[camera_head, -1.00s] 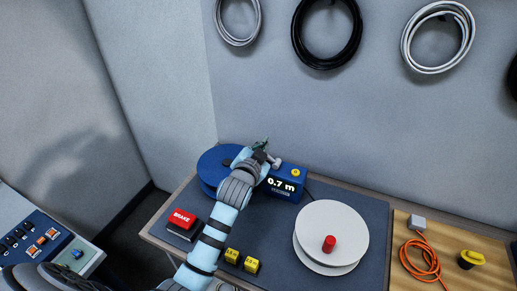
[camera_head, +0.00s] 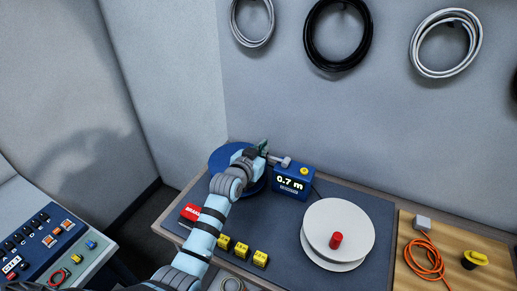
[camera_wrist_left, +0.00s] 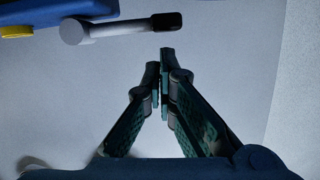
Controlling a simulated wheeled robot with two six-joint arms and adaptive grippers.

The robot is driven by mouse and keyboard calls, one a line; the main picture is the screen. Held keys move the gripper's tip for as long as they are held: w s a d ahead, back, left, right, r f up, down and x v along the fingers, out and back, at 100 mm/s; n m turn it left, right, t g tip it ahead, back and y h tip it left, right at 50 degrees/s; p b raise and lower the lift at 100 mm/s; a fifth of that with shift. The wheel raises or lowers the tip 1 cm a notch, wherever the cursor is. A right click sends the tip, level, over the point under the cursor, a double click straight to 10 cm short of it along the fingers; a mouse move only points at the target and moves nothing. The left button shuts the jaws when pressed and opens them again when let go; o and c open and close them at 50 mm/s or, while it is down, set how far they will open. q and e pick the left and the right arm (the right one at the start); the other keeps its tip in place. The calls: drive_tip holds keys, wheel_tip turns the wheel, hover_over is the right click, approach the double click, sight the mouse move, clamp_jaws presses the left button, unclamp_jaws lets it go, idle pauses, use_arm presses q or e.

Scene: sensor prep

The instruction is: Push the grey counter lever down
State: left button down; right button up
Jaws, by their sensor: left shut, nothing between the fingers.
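The grey counter lever (camera_head: 281,161) sticks out to the left from the blue counter box (camera_head: 290,187), which reads 0.7 m. In the left wrist view the lever (camera_wrist_left: 108,30) is a grey rod with a black tip, raised and roughly level across the top of the picture. My left gripper (camera_head: 263,147) is beside the lever's free end, above the blue reel (camera_head: 226,157). In the wrist view its fingertips (camera_wrist_left: 164,56) are together and empty, just below the black tip. I see a small gap there and no clear contact. My right gripper is out of view.
A white reel with a red knob (camera_head: 336,240) stands right of the counter. The red BRAKE button (camera_head: 190,212) and several yellow blocks (camera_head: 241,250) lie near the front edge. Cable coils (camera_head: 338,30) hang on the wall behind. A switch panel (camera_head: 50,240) is at left.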

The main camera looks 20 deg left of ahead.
use_arm(q)
wheel_tip(320, 180, up, 5)
drive_tip(key=p, duration=0.5)
drive_tip(key=f+v, duration=0.1)
drive_tip(key=v, duration=0.8)
drive_tip(key=shift+s+b, duration=0.35)
drive_tip(key=shift+s, duration=0.05)
drive_tip(key=shift+w+a, duration=0.1)
